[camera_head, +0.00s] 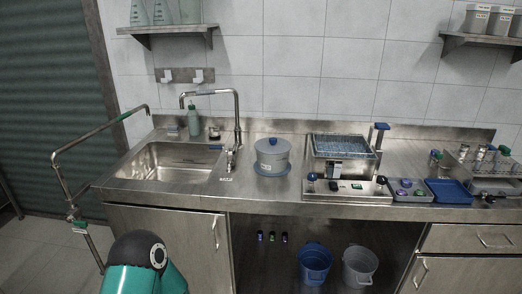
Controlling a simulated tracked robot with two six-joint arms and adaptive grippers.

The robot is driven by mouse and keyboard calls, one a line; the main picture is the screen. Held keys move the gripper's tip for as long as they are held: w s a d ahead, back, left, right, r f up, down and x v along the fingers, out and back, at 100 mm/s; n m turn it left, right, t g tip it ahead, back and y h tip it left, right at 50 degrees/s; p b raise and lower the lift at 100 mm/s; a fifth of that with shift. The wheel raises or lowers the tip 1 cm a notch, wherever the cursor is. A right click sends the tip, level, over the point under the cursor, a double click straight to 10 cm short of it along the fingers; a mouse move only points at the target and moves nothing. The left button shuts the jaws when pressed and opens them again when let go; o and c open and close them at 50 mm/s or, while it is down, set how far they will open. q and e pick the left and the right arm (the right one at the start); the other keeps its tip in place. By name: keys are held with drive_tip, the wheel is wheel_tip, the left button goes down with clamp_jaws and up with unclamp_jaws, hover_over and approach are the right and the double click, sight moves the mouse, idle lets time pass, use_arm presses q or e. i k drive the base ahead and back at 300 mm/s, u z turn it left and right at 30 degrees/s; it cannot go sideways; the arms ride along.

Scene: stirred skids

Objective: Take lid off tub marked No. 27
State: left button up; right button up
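A grey round tub (272,162) with a grey lid (273,144) and a blue knob stands on the steel counter, right of the sink, on a blue round base. The lid sits on the tub. I can read no number on it. Several small labelled tubs (476,19) stand on the upper right shelf, and their markings are too small to read. Neither of my grippers is in view; only a teal and black part of my own arm shows at the bottom left.
The sink (170,162) with its tall tap (237,115) lies left of the tub. A scale-like device with a wire basket (341,147) stands to its right, then a blue tray (448,191). Blue and grey buckets (314,262) stand under the counter. A bent metal pipe (88,144) rises at left.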

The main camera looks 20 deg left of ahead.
sight(272, 145)
drive_tip(key=z, duration=0.1)
drive_tip(key=i, duration=0.9)
drive_tip(key=u, duration=0.05)
